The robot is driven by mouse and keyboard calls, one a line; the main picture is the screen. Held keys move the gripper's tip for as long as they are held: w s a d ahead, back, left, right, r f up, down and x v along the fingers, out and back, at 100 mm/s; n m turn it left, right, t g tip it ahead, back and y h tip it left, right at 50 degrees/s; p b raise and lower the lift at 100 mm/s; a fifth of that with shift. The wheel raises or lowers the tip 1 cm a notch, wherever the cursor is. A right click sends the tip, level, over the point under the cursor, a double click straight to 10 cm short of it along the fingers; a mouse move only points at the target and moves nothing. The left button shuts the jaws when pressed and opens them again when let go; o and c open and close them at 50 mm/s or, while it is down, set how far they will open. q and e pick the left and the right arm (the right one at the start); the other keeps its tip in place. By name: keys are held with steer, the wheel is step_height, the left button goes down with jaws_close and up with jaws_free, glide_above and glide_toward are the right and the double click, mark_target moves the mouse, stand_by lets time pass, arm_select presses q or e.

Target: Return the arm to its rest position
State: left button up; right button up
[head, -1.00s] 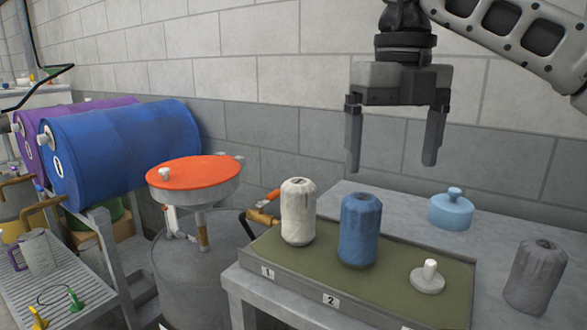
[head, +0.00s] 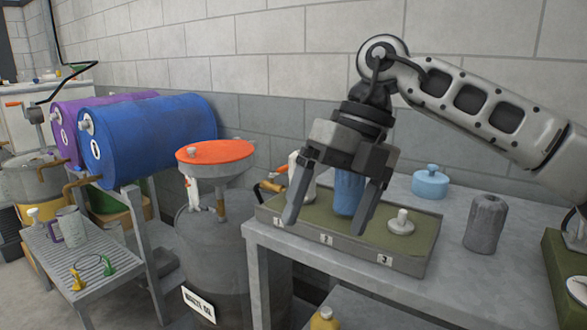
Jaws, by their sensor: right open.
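A white knobbed disc (head: 401,222) sits at the tray's right, near label 3. My right arm reaches in from the right edge. My left gripper is not in view.
The grey bench (head: 455,266) also holds a light blue knobbed jar (head: 430,183) and a grey cylinder (head: 485,223). An orange-topped funnel stand (head: 215,152) is left of the bench. Blue (head: 155,138) and purple (head: 65,128) drums lie further left above a slatted drip shelf (head: 82,262).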

steer(key=s+a+f+m+g+y, duration=0.2)
steer(key=s+a+y, duration=0.2)
steer(key=a+y, duration=0.4)
steer(key=s+a+f+m+g+y, duration=0.1)
steer(key=s+a+f+m+y, duration=0.15)
steer(key=a+y, duration=0.5)
steer(key=w+d+f+m+t+h, duration=0.2)
steer(key=d+f+m+t+h, duration=0.35)
steer(key=m+t, duration=0.75)
steer(key=w+d+f+m+t+h, duration=0.25)
steer(key=d+f+m+t, duration=0.65)
steer(key=m, duration=0.5)
steer(key=s+d+f+m+g+h, duration=0.3)
steer(key=s+f, duration=0.4)
steer(key=f, duration=0.3)
steer(key=s+d+f+m+g+h, duration=0.3)
steer(key=s+d+f+m+h, duration=0.1)
steer(key=s+d+f, duration=0.3)
step_height(320, 180, down, 3)
steer(key=shift+r+h, duration=0.1)
steer(key=shift+h, duration=0.45)
